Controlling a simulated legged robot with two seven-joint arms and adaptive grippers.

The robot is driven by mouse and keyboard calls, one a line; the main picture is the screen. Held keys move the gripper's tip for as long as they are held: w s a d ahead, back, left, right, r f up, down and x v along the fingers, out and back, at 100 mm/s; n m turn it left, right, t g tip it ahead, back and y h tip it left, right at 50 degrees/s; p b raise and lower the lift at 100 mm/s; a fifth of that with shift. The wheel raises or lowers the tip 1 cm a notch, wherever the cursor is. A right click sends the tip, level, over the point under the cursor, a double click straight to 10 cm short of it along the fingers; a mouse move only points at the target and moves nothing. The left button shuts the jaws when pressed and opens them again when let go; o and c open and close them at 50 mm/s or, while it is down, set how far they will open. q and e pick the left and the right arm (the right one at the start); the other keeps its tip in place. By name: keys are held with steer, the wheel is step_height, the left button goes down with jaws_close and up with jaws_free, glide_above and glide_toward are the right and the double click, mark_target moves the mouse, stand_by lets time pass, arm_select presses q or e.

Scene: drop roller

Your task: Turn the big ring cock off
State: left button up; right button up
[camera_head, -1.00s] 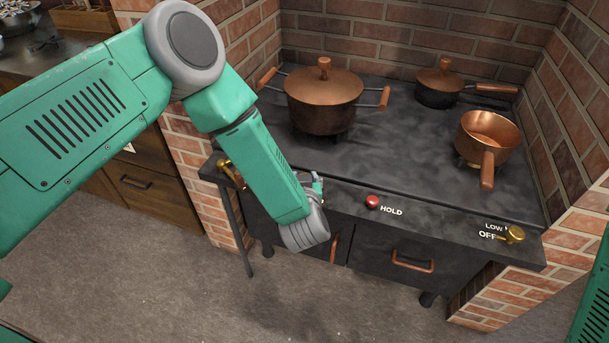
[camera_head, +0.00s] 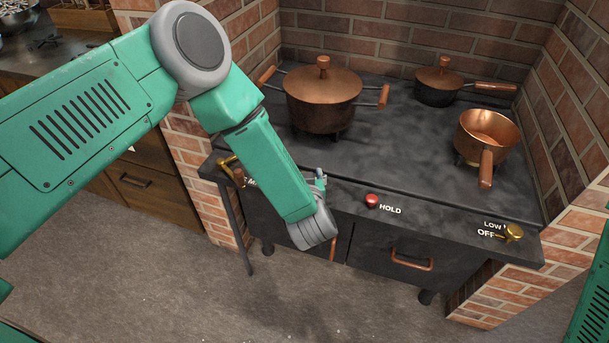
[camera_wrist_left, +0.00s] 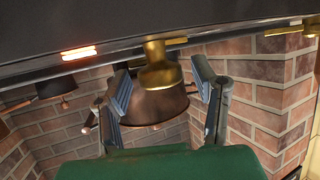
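A brass cock (camera_head: 230,163) sits at the left end of the stove's front rail, below the big lidded copper pot (camera_head: 322,98). My left forearm partly covers that area. In the left wrist view a brass cock (camera_wrist_left: 160,72) stands between the two fingers of my left gripper (camera_wrist_left: 162,88), which are apart, one to each side of it. I see gaps beside it, so the fingers do not look closed on it. In the head view the fingers are mostly hidden behind my forearm. My right gripper is out of view.
A red button (camera_head: 372,200) marked HOLD is mid-rail. A second brass cock (camera_head: 514,233), by LOW and OFF markings, is at the right end. A small lidded pan (camera_head: 438,88) and an open copper saucepan (camera_head: 487,135) stand at right. Brick walls enclose the stove.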

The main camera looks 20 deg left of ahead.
arm_select(q)
steer(key=v, duration=1.2)
steer(key=shift+w+d+f, duration=0.1)
steer(key=s+a+f+m+g+h, duration=0.2)
steer(key=s+a+f+g+h, duration=0.25)
steer(key=s, duration=0.45)
steer(key=s+a+f+m+g+h, duration=0.1)
steer(key=s+a+f+m+g, duration=0.1)
steer(key=s+a+f+g, duration=0.55)
steer(key=s+a, duration=0.3)
steer(key=s, duration=0.6)
steer(key=shift+s+a+f+m+y, duration=0.25)
steer(key=shift+s+f+m+y, duration=0.1)
steer(key=shift+m, duration=0.05)
